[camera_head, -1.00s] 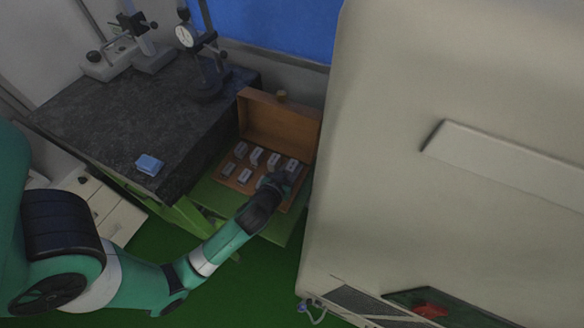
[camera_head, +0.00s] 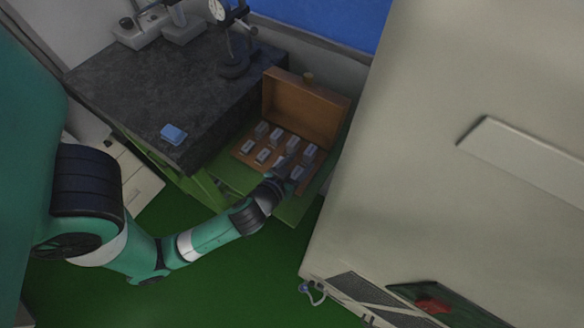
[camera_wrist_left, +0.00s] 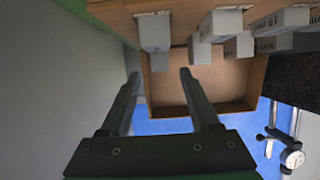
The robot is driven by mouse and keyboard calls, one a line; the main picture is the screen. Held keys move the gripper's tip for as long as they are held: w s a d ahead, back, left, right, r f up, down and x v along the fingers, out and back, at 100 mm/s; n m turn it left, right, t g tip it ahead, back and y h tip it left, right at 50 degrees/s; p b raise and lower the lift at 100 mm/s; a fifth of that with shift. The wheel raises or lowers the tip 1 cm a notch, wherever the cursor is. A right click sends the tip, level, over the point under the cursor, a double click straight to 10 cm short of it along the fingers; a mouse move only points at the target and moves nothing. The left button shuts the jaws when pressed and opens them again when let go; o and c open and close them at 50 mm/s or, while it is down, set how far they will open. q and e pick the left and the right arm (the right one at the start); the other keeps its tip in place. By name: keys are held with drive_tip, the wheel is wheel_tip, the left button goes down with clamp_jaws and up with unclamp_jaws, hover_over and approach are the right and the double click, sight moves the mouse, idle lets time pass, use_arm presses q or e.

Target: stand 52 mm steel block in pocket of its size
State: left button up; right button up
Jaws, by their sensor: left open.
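Several grey steel blocks (camera_head: 309,151) stand in two rows in the wooden case (camera_head: 305,104). They also show upside down at the top of the left wrist view, where one block (camera_wrist_left: 155,31) is nearest the fingers. Their labels are only partly legible, so I cannot tell which is the 52 mm block or which pocket matches it. My left gripper (camera_head: 284,170) is at the front row near the case's right end, beside the front-right block (camera_head: 298,172). In the left wrist view its fingers (camera_wrist_left: 159,76) are apart with nothing between them. My right gripper is not in view.
A dark granite table (camera_head: 130,85) stands left of the case, with a blue item (camera_head: 173,133) near its front edge and a dial gauge stand (camera_head: 233,65) behind. A large beige cabinet (camera_head: 420,190) closes off the right. The raised lid stands behind the blocks.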

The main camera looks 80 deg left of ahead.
use_arm(q)
drive_tip(key=p+v, duration=0.1)
drive_tip(key=v, duration=0.1)
drive_tip(key=p+v, duration=0.1)
drive_tip(key=shift+s+d+r+p, duration=0.2)
drive_tip(key=shift+r+p, duration=0.1)
drive_tip(key=shift+r, duration=0.1)
drive_tip(key=shift+s+d+p, duration=0.3)
drive_tip(key=shift+s+p, duration=0.05)
drive_tip(key=shift+p, duration=0.1)
drive_tip(key=shift+s+f, duration=0.1)
